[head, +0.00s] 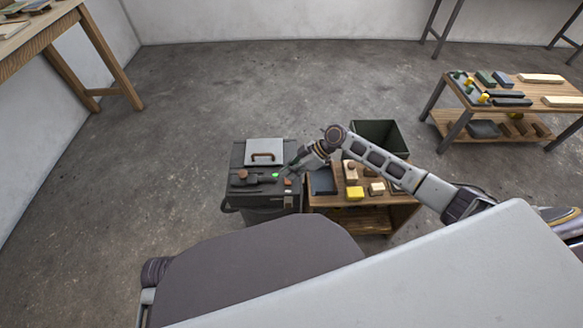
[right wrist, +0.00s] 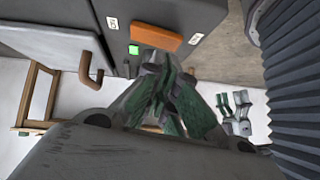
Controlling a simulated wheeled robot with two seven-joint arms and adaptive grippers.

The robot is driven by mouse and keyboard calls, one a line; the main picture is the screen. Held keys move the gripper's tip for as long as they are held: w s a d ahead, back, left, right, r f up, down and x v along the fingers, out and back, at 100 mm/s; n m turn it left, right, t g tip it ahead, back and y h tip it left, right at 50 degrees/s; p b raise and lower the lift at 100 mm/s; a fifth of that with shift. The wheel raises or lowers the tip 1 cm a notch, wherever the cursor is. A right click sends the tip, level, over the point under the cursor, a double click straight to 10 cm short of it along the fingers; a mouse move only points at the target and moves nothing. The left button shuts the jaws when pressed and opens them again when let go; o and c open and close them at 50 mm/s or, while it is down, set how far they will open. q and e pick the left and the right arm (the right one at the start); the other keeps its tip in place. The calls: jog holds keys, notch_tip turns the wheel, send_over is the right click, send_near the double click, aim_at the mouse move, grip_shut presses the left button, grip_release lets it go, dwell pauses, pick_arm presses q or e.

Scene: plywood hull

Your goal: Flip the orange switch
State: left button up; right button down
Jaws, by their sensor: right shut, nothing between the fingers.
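The orange switch (right wrist: 157,37) is a rocker on the dark face of a grey box, between two small white labels. A green lamp (right wrist: 133,49) glows beside it. In the head view the switch (head: 288,182) is small, on the top right part of the dark box (head: 237,160). My right gripper (right wrist: 158,62) has its fingers together, with nothing between them, and its tips point at the switch from very close. I cannot tell whether they touch it. In the head view the right gripper (head: 286,170) is over the box's right side. My left gripper is not in view.
A light panel with a brown handle (head: 263,157) is on the box top. A low wooden table (head: 372,212) with a yellow block (head: 355,193) and other blocks stands right of the box. A dark green bin (head: 380,133) is behind it. Open floor lies left.

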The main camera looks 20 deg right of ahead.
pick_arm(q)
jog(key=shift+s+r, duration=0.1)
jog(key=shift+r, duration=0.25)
pick_arm(e)
jog(key=shift+f, duration=0.5)
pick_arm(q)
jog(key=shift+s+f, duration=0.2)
pick_arm(e)
jog(key=shift+s, duration=0.1)
jog(key=shift+s+a+f+t, duration=0.1)
jog(key=shift+s+f+t, duration=0.05)
jog(key=shift+f+t, duration=0.15)
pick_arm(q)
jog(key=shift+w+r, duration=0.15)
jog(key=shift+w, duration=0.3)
